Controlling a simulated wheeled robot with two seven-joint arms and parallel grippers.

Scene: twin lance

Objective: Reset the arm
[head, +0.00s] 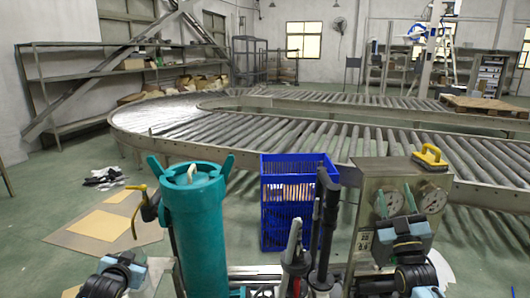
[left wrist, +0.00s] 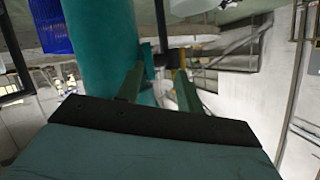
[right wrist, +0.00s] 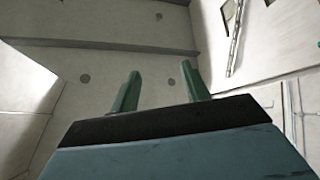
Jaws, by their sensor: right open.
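My left gripper (left wrist: 158,76) has its two green fingers apart with nothing held in the left wrist view. A teal cylinder (left wrist: 100,45) stands just beyond its fingers there. In the head view my left arm's light-blue end is low at the left, beside the teal cylinder (head: 200,235), and its fingers cannot be made out. My right gripper (right wrist: 160,75) is open and empty in the right wrist view, facing a bare pale surface. In the head view my right gripper (head: 396,204) points upward in front of a metal panel (head: 368,185) with round gauges.
A blue crate (head: 275,215) stands behind the dark upright tools in the middle. A yellow-handled tool (head: 430,157) rests on top of the metal panel. A roller conveyor (head: 290,135) curves across the back. Flat cardboard (head: 100,224) lies on the green floor at left.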

